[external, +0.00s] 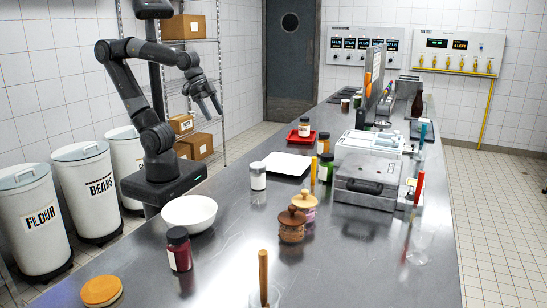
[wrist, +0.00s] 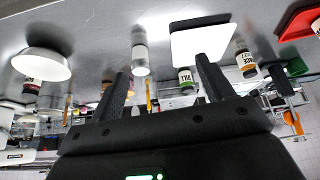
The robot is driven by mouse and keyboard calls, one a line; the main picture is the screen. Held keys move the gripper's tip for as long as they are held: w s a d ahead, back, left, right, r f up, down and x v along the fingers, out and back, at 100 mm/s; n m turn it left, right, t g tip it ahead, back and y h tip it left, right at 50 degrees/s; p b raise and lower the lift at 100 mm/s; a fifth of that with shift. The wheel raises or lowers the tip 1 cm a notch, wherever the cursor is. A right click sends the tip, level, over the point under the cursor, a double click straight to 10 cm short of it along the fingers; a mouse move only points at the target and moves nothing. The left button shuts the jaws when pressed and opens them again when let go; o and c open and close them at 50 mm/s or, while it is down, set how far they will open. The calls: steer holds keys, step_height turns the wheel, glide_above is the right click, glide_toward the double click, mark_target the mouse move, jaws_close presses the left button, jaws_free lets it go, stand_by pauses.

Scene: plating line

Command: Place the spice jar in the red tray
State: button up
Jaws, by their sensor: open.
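The red tray (external: 292,138) lies on the steel counter beyond the white tray. The red tray also shows at the upper right of the wrist view (wrist: 296,25). Several other labelled jars stand on the counter: a white one (external: 258,177), a dark red one (external: 179,251), a green one (external: 326,169) and a dark-lidded one (external: 323,144). My gripper (external: 210,108) is open and empty, raised above the counter's left edge, apart from all jars.
A white tray (external: 286,164) lies mid-counter, with a white bowl (external: 189,212) nearer.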

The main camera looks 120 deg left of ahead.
steer(key=shift+m, duration=0.7)
steer(key=s+d, duration=0.1)
steer(key=s+f, duration=0.1)
steer(key=s+d+f, duration=0.1)
steer(key=s, duration=0.1)
steer(key=shift+d, duration=0.35)
